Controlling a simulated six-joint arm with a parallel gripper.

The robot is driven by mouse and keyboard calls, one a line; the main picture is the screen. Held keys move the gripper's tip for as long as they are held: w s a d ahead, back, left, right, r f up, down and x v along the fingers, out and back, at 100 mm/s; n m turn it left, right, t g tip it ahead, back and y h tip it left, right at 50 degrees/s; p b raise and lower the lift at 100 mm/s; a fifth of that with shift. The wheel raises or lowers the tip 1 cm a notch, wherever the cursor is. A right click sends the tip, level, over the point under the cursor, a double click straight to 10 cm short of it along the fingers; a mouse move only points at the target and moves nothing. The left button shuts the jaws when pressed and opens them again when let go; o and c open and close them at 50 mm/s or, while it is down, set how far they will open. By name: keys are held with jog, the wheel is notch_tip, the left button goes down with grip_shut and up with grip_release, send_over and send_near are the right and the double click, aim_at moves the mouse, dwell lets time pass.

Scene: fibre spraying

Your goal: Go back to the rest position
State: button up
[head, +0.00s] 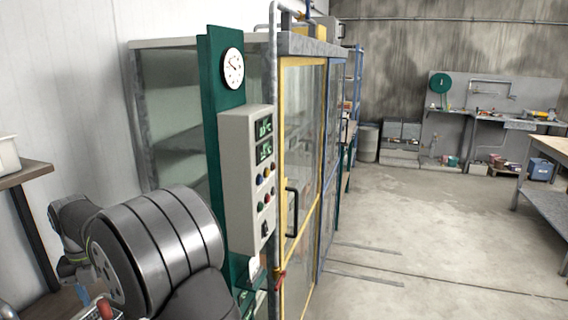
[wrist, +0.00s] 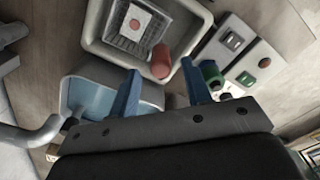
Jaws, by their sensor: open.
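My gripper (wrist: 160,85) shows in the wrist view with its two blue fingers apart and nothing between them. Beyond the fingertips is a beige tray (wrist: 95,40) holding a grey slotted block with a red dot. A red cylinder (wrist: 161,62) lies at the tray's edge, just past the fingers and apart from them. In the head view my dark arm fills the lower left, and the fingers cannot be made out there.
A blue-grey container (wrist: 82,98) is left of the fingers. A panel with switches (wrist: 240,52) and a green knob (wrist: 211,73) are at the right. In the head view, a control box (head: 245,170) and a yellow-framed glass door (head: 303,150) stand right of my arm. Open floor (head: 430,240) lies beyond.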

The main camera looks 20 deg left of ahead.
aim_at(102, 300)
notch_tip(102, 300, up, 7)
jog(key=shift+r, duration=0.1)
notch_tip(102, 300, down, 12)
jog(key=shift+r, duration=0.1)
notch_tip(102, 300, up, 4)
jog(key=shift+f, duration=0.1)
jog(key=w+d+r, duration=0.7)
jog(key=d, duration=0.2)
jog(key=w+d+f+m, duration=0.6)
jog(key=d+m, duration=0.4)
jog(key=d, duration=0.2)
jog(key=w+d+f+m, duration=0.7)
jog(key=w+d+m, duration=0.1)
jog(key=d+m, duration=0.2)
jog(key=w+d+f+m, duration=0.7)
jog(key=d+m, duration=0.2)
jog(key=d, duration=0.4)
jog(key=shift+w+d+m, duration=0.25)
jog(key=shift+d+m, duration=0.1)
jog(key=shift+m, duration=0.05)
